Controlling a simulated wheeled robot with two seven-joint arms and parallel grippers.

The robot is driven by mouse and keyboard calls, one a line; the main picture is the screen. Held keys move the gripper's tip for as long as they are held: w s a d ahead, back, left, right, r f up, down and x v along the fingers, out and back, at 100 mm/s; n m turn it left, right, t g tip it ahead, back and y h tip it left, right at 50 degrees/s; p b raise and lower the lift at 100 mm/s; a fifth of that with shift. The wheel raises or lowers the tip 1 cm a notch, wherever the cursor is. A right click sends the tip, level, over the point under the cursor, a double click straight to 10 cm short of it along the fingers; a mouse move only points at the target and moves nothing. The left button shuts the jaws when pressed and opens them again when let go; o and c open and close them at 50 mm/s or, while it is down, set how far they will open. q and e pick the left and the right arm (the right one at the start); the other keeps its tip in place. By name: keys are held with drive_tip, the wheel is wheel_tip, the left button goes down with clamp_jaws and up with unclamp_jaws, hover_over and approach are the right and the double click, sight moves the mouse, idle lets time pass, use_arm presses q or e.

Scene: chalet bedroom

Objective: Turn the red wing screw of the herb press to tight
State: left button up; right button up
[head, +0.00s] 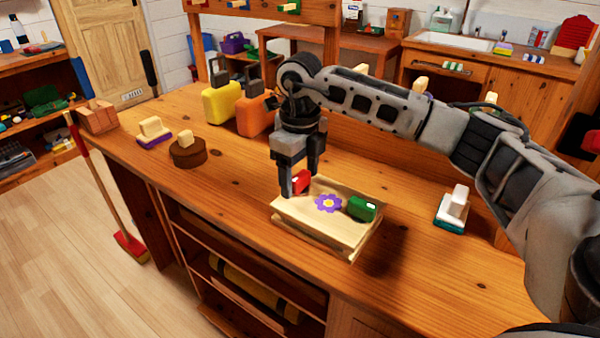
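The herb press (335,238) is a pale wooden block lying on the workbench, with a purple flower (328,203) on its top. The red wing screw (302,181) stands at its left end and a green wing screw (361,209) at its right end. My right gripper (299,185) points down at the red wing screw, with one finger in front of it to the left and the other behind it. The fingers partly hide the red screw, and I cannot tell whether they press on it. My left gripper is not in view.
Yellow (222,103) and orange (254,117) containers stand behind. A teal-based brush (450,214) lies right. The bench's front edge is close to the press.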

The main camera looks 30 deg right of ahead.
sight(300, 175)
wheel_tip(300, 175, up, 16)
drive_tip(key=p, duration=0.1)
drive_tip(key=shift+p, duration=0.4)
idle(0.5)
